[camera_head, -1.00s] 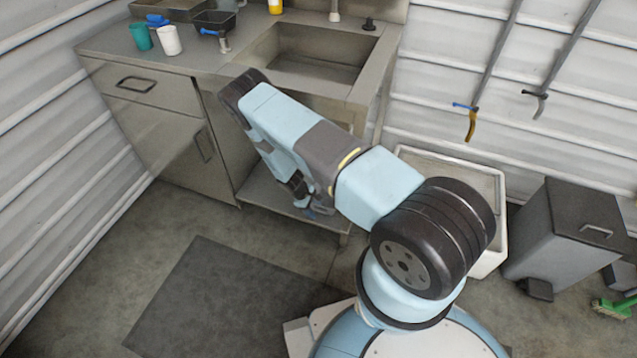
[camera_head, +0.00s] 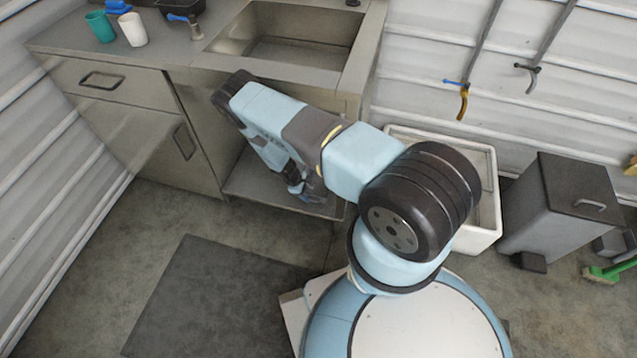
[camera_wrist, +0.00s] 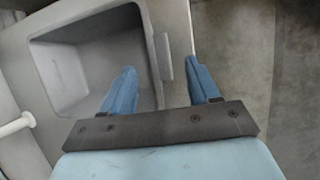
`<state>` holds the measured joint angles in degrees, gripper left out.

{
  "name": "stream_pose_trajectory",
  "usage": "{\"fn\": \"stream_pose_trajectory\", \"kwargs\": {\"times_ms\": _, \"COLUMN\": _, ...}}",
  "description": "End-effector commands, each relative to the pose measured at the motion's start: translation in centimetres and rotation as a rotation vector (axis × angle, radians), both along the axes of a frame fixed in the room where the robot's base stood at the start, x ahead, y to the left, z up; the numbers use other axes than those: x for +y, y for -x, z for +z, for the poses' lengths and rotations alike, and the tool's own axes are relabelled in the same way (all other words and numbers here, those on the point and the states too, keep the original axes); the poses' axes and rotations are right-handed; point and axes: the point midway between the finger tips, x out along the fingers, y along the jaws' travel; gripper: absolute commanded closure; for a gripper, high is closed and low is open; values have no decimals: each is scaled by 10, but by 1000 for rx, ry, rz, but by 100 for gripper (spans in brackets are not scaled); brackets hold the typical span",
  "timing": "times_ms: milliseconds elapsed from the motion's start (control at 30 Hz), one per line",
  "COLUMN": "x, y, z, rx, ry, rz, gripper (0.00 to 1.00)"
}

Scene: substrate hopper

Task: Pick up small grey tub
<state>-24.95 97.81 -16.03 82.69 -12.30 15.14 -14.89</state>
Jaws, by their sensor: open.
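The small grey tub (camera_wrist: 118,48) fills the upper left of the wrist view. It is open toward the camera and looks empty. Its right rim, with a small upright tab, lies between my fingers. My gripper (camera_wrist: 161,65) is open, with one blue finger over the tub's inside and the other beyond the outside of its right wall. I cannot tell whether either finger touches it. In the head view my gripper (camera_head: 298,187) is small and partly hidden by my arm at the lower shelf under the sink; the tub is hard to make out there.
The lower shelf (camera_head: 255,185) sits under the sink (camera_head: 290,45). A white pipe (camera_wrist: 14,126) is at the wrist view's left. A white basin (camera_head: 487,215) and grey bin (camera_head: 560,210) stand to the right. Floor around the dark mat (camera_head: 210,300) is clear.

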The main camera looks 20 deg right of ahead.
Motion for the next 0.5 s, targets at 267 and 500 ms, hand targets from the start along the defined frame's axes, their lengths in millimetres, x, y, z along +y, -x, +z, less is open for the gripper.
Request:
{"fn": "stream_pose_trajectory", "kwargs": {"times_ms": 267, "x": -7, "y": 1, "z": -17, "rx": 0, "ry": 0, "rz": -1, "gripper": 40}}
{"fn": "stream_pose_trajectory", "kwargs": {"times_ms": 500, "x": -18, "y": 3, "z": -45, "rx": 0, "ry": 0, "rz": -2, "gripper": 40}}
